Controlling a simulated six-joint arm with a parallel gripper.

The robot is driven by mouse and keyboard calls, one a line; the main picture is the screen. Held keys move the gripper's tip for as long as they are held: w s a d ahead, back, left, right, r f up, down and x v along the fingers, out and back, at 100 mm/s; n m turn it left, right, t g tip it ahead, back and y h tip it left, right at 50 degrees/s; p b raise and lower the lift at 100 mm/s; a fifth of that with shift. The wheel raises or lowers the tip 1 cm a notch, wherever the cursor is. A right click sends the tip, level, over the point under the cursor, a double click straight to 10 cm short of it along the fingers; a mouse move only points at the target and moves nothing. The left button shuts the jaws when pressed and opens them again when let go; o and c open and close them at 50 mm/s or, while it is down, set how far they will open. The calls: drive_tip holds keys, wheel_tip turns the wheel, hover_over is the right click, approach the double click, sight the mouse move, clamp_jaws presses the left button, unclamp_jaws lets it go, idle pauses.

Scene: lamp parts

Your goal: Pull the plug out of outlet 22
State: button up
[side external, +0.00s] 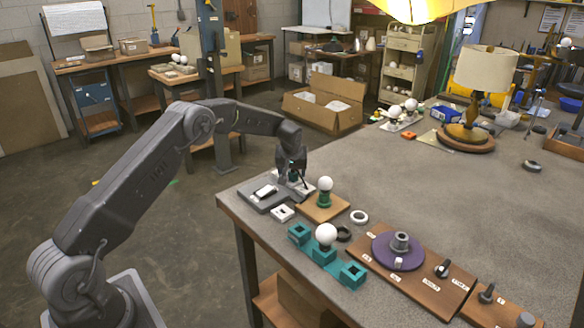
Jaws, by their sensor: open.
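My gripper (292,180) is at the near left corner of the grey table, pointing down. It is open, just above or around something small and dark greenish at a white plate (305,188); I cannot tell whether its fingers touch it. A dark grey board (258,201) lies under and beside it with a white block on top. The plug is not clearly visible and is likely hidden by the gripper. No outlet number can be read.
A bulb in a green socket (325,192) on a wooden base stands close right of my gripper. A teal holder (324,262) with a bulb, white and black rings, and a wooden board (393,273) with a purple disc are nearer the front. The table's middle is clear.

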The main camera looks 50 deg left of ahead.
drive_tip(key=shift+c, duration=0.2)
drive_tip(key=shift+s+a, duration=0.1)
drive_tip(key=c, duration=0.9)
drive_tip(key=shift+r, duration=0.8)
drive_tip(key=shift+w+d, duration=0.2)
drive_tip(key=shift+d, duration=0.05)
idle(0.6)
drive_tip(key=shift+r, duration=0.15)
drive_tip(key=shift+r, duration=0.75)
drive_tip(key=shift+r, duration=0.1)
drive_tip(key=shift+r, duration=1.9)
